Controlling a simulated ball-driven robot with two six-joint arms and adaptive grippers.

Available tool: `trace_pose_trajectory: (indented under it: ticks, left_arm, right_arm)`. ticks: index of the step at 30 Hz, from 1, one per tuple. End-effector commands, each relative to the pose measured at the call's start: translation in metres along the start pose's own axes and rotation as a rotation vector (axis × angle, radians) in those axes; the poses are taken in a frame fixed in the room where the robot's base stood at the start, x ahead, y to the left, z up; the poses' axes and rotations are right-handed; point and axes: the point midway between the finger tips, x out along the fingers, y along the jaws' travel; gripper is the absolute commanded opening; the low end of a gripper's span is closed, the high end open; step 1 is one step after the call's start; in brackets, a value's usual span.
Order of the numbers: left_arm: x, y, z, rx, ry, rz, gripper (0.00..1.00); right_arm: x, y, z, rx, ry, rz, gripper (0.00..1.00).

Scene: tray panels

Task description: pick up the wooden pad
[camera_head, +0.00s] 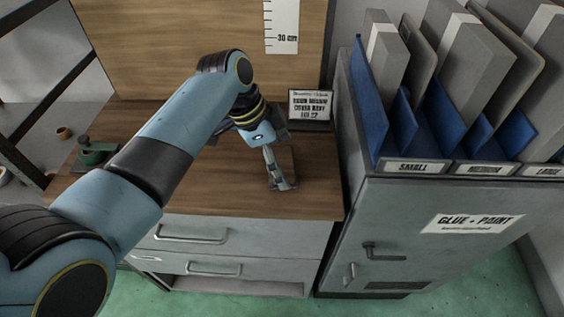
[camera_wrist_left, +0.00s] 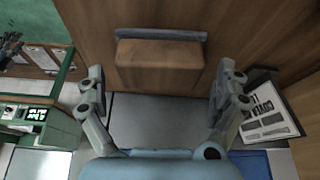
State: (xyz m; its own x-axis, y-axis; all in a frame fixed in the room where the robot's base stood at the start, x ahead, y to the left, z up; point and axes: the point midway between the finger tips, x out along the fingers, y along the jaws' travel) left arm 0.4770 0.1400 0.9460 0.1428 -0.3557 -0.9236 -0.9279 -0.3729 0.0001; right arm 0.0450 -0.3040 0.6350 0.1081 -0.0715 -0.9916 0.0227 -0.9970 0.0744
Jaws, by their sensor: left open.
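The wooden pad (camera_wrist_left: 160,62) is a brown wood-grained block in the upper middle of the left wrist view. A grey strip runs along its far edge, close to the brown wooden surface. In the head view I cannot make the pad out clearly, as my left gripper (camera_head: 281,186) is over that spot on the counter. In the left wrist view the fingers of my left gripper (camera_wrist_left: 161,80) are spread wide, one to each side of the pad and apart from it. The gripper is open and empty. My right gripper is not in view.
The wooden counter (camera_head: 225,195) has drawers below. A small label sign (camera_head: 310,104) stands behind my gripper. A grey cabinet (camera_head: 400,230) with blue dividers and upright panels stands close on the right. A green tool (camera_head: 95,152) sits at the counter's left.

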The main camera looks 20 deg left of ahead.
Motion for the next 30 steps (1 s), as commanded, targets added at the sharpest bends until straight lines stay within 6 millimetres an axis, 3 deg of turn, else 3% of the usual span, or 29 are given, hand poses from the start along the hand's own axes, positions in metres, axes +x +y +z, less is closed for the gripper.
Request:
trace_pose_trajectory:
  ticks: [9, 22, 30]
  left_arm:
    - [0.0081, 0.0003, 0.0003, 0.001, 0.000, 0.000, 1.00]
    - [0.0078, 0.0004, 0.0004, 0.000, -0.001, 0.000, 0.45]
    - [0.0074, 0.0002, 0.0001, 0.000, 0.000, -0.001, 0.44]
  right_arm:
    - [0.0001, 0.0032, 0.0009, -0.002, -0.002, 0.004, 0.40]
    - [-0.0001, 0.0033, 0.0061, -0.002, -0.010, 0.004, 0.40]
    - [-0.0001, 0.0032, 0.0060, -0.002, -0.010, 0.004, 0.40]
